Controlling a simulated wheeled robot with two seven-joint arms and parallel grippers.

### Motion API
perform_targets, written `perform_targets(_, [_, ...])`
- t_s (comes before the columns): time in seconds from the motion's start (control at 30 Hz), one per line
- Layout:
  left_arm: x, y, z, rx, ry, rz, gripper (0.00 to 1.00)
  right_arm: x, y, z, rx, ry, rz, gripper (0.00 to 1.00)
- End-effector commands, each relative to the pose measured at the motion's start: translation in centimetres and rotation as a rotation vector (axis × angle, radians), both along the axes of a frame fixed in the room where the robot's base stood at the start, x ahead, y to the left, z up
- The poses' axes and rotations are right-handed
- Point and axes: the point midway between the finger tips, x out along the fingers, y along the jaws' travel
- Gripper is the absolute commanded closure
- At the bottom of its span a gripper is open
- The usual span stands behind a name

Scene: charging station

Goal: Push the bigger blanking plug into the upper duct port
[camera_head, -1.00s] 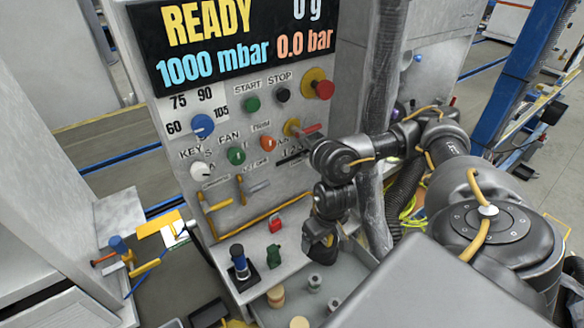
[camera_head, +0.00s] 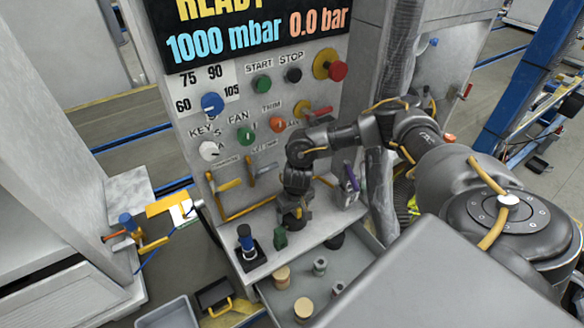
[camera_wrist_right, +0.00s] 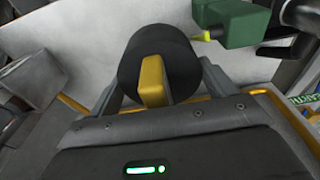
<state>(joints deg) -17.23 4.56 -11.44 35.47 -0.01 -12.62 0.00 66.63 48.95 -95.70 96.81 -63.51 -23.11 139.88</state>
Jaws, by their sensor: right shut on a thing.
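My right gripper (camera_head: 292,212) is over the grey ledge in front of the control panel. In the right wrist view it is shut on a thick black round plug (camera_wrist_right: 157,55) with a yellow tab (camera_wrist_right: 153,82). The plug shows between the two grey fingers. Only a dark bit with a yellow spot shows at the gripper in the head view. Whether this plug is the bigger one I cannot tell. I cannot make out the upper duct port in either view. My left gripper is not in view.
A green block (camera_head: 280,238) stands by the gripper; it also shows in the wrist view (camera_wrist_right: 232,22). A blue-topped post (camera_head: 246,238) is left of it. A dark cylinder (camera_head: 335,241) stands right. An open drawer (camera_head: 262,291) holds beige and grey pegs. A purple-handled part (camera_head: 351,180) is near the hose.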

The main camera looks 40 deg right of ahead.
Motion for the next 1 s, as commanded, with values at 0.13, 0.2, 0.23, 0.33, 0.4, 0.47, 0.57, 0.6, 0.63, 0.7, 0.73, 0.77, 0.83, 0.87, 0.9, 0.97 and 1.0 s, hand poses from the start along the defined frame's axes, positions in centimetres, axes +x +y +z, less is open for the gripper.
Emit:
perform_targets(0.13, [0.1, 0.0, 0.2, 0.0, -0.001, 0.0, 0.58, 0.5, 0.0, -1.2, -0.003, 0.001, 0.0, 0.43])
perform_targets(0.2, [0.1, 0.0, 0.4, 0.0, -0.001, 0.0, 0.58, 0.5, 0.0, -2.2, -0.003, 0.001, 0.0, 0.43])
perform_targets(0.23, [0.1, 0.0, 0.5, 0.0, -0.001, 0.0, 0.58, 0.4, -0.1, -2.6, -0.004, 0.002, -0.001, 0.43])
perform_targets(0.33, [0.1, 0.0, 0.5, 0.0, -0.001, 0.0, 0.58, 0.5, 0.0, -3.4, -0.003, 0.0, 0.0, 0.43])
perform_targets(0.4, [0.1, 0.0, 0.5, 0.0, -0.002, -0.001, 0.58, 0.5, 0.0, -3.6, -0.001, -0.001, -0.001, 0.43])
perform_targets(0.47, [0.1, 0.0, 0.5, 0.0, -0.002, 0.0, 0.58, 0.5, 0.0, -3.6, -0.001, -0.001, -0.001, 0.43])
perform_targets(0.57, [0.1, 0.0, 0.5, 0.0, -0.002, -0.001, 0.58, 0.5, 0.0, -3.6, -0.001, -0.001, -0.001, 0.43])
perform_targets(0.6, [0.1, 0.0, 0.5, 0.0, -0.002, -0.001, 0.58, 0.5, 0.0, -3.6, -0.001, -0.001, -0.001, 0.43])
perform_targets(0.63, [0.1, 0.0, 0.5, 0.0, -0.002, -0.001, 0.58, 0.5, 0.0, -3.7, -0.001, -0.001, -0.001, 0.43])
perform_targets(0.7, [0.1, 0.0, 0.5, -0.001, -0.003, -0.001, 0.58, 0.5, 0.0, -3.9, -0.001, 0.0, -0.001, 0.43])
perform_targets(0.73, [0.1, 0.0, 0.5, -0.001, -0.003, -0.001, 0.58, 0.5, 0.0, -3.9, -0.001, 0.0, -0.001, 0.16])
perform_targets(0.77, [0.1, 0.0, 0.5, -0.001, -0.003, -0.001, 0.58, 0.5, 0.0, -3.9, -0.001, 0.0, 0.0, 0.12])
perform_targets(0.83, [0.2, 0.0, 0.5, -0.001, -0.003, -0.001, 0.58, 0.5, 0.0, -3.9, -0.001, 0.0, 0.0, 0.03])
perform_targets(0.87, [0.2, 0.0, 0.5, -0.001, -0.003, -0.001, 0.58, 0.5, 0.0, -3.9, -0.001, 0.0, 0.0, 0.0])
perform_targets(0.9, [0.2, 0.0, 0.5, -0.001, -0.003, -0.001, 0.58, 0.5, 0.0, -3.9, -0.001, 0.0, 0.0, 0.0])
perform_targets(0.97, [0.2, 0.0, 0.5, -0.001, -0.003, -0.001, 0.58, 0.5, 0.0, -3.9, -0.001, 0.0, 0.0, 0.0])
perform_targets(1.0, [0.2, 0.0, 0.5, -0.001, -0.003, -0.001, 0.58, 0.5, 0.0, -3.9, -0.001, 0.0, 0.0, 0.0])
